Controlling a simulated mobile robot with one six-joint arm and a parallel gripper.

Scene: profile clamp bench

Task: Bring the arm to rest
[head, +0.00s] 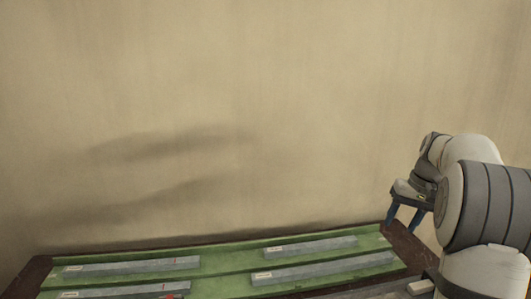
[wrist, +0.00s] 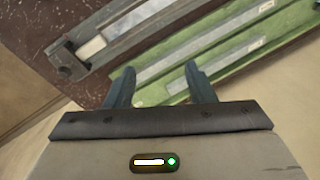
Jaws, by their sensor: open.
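My gripper (head: 404,217) is at the right of the head view, held above the right end of the bench with its two blue fingers pointing down. In the wrist view my gripper (wrist: 160,86) shows both fingers spread apart with nothing between them. The fingers are apart from the profiles on the bench. My arm reaches in from the lower right of the head view, and its lower part is cut off by the frame.
A green bed (head: 225,259) on a dark reddish bench (head: 408,246) carries several grey profiles, one of them at the back right (head: 310,246). A grey rail (wrist: 146,37) holding a pale piece lies beside the green bed. A plain beige wall (head: 250,110) stands behind.

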